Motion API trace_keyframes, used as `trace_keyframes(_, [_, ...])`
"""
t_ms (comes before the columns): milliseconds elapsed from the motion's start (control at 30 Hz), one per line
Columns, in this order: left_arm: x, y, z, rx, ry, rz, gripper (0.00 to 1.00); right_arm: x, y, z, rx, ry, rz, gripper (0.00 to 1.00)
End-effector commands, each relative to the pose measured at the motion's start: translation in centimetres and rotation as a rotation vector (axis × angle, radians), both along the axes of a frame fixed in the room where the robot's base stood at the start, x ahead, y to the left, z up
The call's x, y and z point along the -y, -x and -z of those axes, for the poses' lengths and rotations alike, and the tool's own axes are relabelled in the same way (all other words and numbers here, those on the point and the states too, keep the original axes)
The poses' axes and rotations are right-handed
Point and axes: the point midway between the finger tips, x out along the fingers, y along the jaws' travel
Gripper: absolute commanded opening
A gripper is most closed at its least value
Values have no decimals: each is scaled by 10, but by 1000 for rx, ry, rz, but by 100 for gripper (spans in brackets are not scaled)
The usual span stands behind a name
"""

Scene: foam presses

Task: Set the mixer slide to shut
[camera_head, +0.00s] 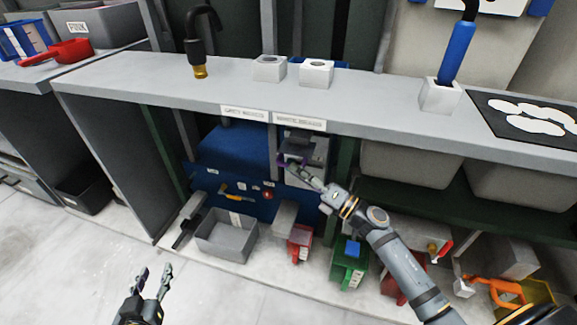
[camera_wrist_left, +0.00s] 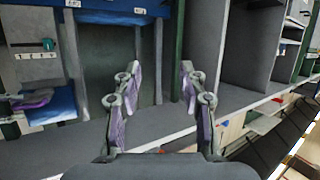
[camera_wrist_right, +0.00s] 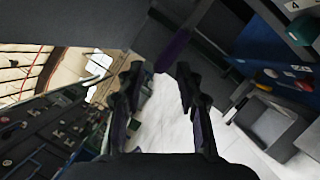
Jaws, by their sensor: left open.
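My right gripper (camera_head: 297,170) reaches into the bay under the counter, close to a grey unit (camera_head: 318,150). A purple bar (camera_head: 285,161) shows at its fingertips. In the right wrist view the fingers (camera_wrist_right: 158,80) are apart, and a purple-ended bar (camera_wrist_right: 174,48) lies ahead between their tips; I cannot tell whether they touch. I cannot tell whether this bar is the mixer slide, and its position is unclear. My left gripper (camera_head: 152,272) is open and empty above the floor at the lower left; its spread fingers also show in the left wrist view (camera_wrist_left: 155,85).
A blue unit (camera_head: 232,150) with a yellow handle (camera_head: 231,196) and red knob (camera_head: 267,195) stands left of the right gripper. A grey bin (camera_head: 226,236) and red (camera_head: 300,240) and green (camera_head: 348,262) containers stand below. The counter (camera_head: 210,88) overhangs the bay.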

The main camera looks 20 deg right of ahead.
Motion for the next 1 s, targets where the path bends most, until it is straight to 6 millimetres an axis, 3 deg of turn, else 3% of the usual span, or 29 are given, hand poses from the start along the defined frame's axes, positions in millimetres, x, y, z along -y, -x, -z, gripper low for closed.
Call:
trace_keyframes(200, [1,13,24,-107,3,5,42,-19,-25,-8,0,-3,1,36])
trace_keyframes(567, [2,17,30,-130,4,6,42,-23,-30,-8,-1,1,-1,36])
trace_keyframes(833, [2,16,30,-130,3,7,42,-23,-30,-8,-1,1,-2,0])
trace_keyframes(1000, [2,16,30,-130,3,7,42,-23,-30,-9,0,2,-1,0])
